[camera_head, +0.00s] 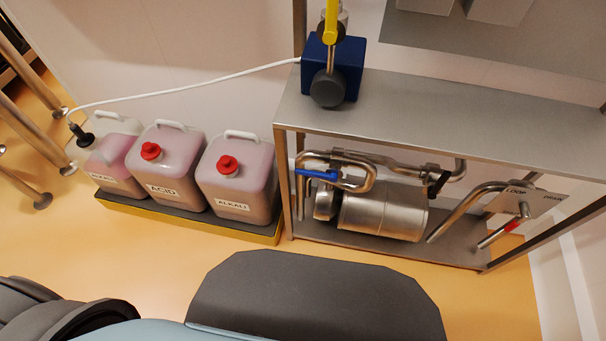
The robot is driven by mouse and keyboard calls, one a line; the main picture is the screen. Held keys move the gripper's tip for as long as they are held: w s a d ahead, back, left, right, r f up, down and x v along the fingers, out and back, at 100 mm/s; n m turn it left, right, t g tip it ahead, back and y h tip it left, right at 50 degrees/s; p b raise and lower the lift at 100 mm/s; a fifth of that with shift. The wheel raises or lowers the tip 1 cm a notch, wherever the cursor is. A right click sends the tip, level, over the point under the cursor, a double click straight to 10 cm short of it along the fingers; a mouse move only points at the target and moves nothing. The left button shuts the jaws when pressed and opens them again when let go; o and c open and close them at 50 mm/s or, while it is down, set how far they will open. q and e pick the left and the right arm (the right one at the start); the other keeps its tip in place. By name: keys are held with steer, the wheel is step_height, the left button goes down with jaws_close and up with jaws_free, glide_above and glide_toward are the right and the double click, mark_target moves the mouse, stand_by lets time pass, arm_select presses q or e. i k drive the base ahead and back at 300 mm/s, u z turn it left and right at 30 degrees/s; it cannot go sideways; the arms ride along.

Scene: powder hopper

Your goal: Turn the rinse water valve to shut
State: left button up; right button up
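A valve with a blue lever handle (317,175) sits on the bent steel piping (362,180) on the lower level of the steel rack. The blue lever lies roughly level in the picture, along the pipe section behind it. No label for rinse water is readable, so I cannot tell for sure that this is the rinse water valve. A second, dark handle (437,184) sits on the piping to its right. Neither of my grippers is in view, and nothing touches the blue lever.
A steel cylinder (382,212) lies below the piping. A plate marked LOOP and DRAIN (524,201) has a red-marked handle (511,227). A blue box (345,82) with a yellow lever (331,22) stands on the rack top (420,110). Red-capped canisters (165,165) stand left.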

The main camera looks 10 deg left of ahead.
mark_target(332, 177)
steer(key=u, duration=0.55)
steer(key=k, duration=0.7)
steer(key=z, duration=1.3)
steer(key=i, duration=0.5)
